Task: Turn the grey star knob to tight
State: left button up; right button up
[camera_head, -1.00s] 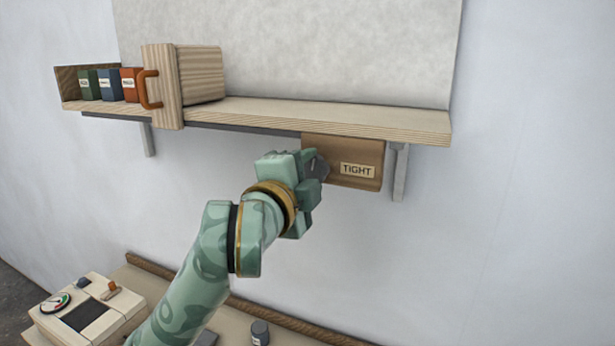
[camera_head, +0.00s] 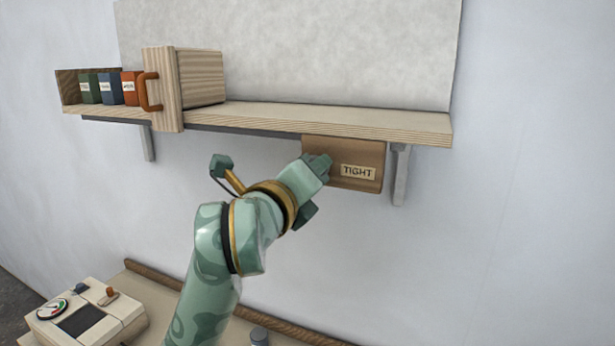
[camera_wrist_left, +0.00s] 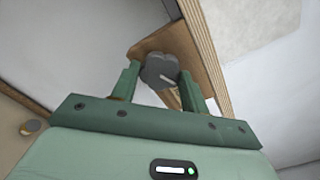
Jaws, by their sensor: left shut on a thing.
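The grey star knob (camera_wrist_left: 158,70) is on the brown panel (camera_head: 345,150) under the shelf. In the left wrist view it sits between my two green fingers, with a pale line on its face slanting down to the right. A "TIGHT" label (camera_head: 358,172) is on the panel, right of my gripper. My left gripper (camera_head: 320,166) is shut on the knob; it also shows in the left wrist view (camera_wrist_left: 160,88). In the head view my gripper hides the knob. My right gripper is not in view.
The shelf (camera_head: 300,117) runs just above my gripper, with a bracket (camera_head: 400,175) right of the panel. Small labelled boxes (camera_head: 108,89) and a wooden block with an orange handle (camera_head: 150,91) stand on the shelf. A cream gauge box (camera_head: 85,316) lies below left.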

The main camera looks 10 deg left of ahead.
pick_arm(q)
jog(key=m, duration=0.5)
jog(key=shift+f+m+p, duration=0.15)
jog(key=shift+m+p, duration=0.15)
dwell(0.4)
jog(key=o, duration=0.6)
jog(key=shift+w, duration=0.1)
jog(key=shift+d, duration=0.1)
